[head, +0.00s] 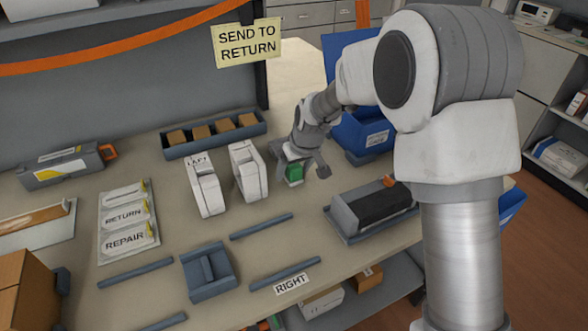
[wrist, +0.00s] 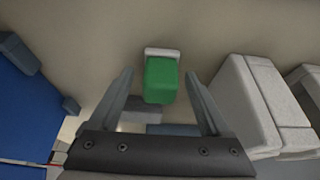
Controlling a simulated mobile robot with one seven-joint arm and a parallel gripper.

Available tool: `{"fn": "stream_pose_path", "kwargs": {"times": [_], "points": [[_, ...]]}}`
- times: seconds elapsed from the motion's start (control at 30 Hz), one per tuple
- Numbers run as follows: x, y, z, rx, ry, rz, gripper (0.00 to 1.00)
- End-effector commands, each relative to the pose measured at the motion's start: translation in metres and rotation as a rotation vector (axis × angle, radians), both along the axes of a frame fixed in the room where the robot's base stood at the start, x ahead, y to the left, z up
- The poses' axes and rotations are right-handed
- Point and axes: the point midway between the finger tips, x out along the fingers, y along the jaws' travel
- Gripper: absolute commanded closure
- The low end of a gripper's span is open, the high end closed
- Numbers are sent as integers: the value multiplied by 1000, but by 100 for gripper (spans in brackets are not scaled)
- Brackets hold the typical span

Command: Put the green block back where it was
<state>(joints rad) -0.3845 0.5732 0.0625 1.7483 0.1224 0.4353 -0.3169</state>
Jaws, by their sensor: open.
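The green block (head: 294,173) is on the table, right of two white upright units, partly hidden by my gripper in the head view. My gripper (head: 304,168) is over it, with its fingers apart. In the wrist view, the green block (wrist: 160,82) appears between the open fingers of my gripper (wrist: 160,74). A pale cap or piece (wrist: 162,53) shows at its far end. I cannot tell whether the fingers touch the block; gaps show on both sides in the wrist view.
White units (head: 206,188) and (head: 248,172) stand left of my gripper; one also shows in the wrist view (wrist: 245,105). A grey tray (head: 214,135) of brown blocks lies behind. A dark device (head: 372,208) and blue bin (head: 366,132) are right. Grey rails (head: 262,226) lie in front.

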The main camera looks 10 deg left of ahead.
Motion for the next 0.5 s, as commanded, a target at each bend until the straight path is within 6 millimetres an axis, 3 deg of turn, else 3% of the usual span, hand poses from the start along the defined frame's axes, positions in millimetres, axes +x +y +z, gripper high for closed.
{"fn": "stream_pose_path", "kwargs": {"times": [0.2,0.5], "points": [[-2,-2,12,1,-2,0,19],[-21,-16,70,2,-4,-1,19]]}}
